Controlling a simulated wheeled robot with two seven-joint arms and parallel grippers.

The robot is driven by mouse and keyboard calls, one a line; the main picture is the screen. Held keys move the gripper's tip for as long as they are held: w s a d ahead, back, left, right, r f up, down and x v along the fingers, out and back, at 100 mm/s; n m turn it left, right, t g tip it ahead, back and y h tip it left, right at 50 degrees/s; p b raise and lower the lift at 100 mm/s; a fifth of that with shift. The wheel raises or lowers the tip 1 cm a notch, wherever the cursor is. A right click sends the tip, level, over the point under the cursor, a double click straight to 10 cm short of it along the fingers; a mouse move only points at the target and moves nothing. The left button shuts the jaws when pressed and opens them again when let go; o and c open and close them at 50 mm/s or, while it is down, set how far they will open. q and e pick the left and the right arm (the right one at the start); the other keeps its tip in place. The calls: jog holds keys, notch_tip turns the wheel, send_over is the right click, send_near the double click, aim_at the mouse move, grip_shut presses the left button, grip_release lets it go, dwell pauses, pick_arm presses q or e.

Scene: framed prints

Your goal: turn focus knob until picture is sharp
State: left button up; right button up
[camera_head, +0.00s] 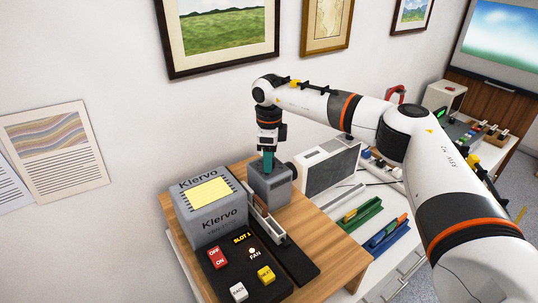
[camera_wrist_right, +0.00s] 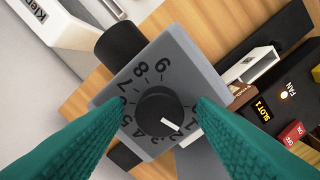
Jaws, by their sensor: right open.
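The grey focus box (camera_head: 270,188) stands on the wooden board beside the Klervo unit. Its black round knob (camera_wrist_right: 160,108) shows in the right wrist view, ringed by printed numbers. The knob's white mark points to the lower right, near the low numbers. My right gripper (camera_head: 268,163) points down over the box. Its teal fingers are open, with tips on either side of the knob; I cannot tell if they touch it. The picture on the screen (camera_head: 502,38) at the upper right is a soft blur of blue, white and green. My left gripper is out of view.
In front is a black panel with red, yellow and white buttons and a FAN light. A black cylinder (camera_wrist_right: 120,45) juts from the focus box. Green and blue trays (camera_head: 386,238) lie to the right.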

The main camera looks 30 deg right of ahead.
jog(key=c, duration=1)
jog(key=shift+m, duration=0.3)
jog(key=shift+o, duration=0.2)
jog(key=m+b, duration=0.1)
jog(key=m, duration=0.2)
jog(key=shift+w+m, duration=0.1)
jog(key=shift+m, duration=0.2)
jog(key=m, duration=0.5)
jog(key=shift+r+b, duration=0.1)
jog(key=shift+b, duration=0.25)
jog(key=m, duration=0.7)
jog(key=shift+r+m+b, duration=0.1)
jog(key=shift+m+b, duration=0.25)
jog(key=shift+m, duration=0.05)
jog(key=m, duration=0.6)
jog(key=shift+m, duration=0.4)
jog(key=shift+r, duration=0.1)
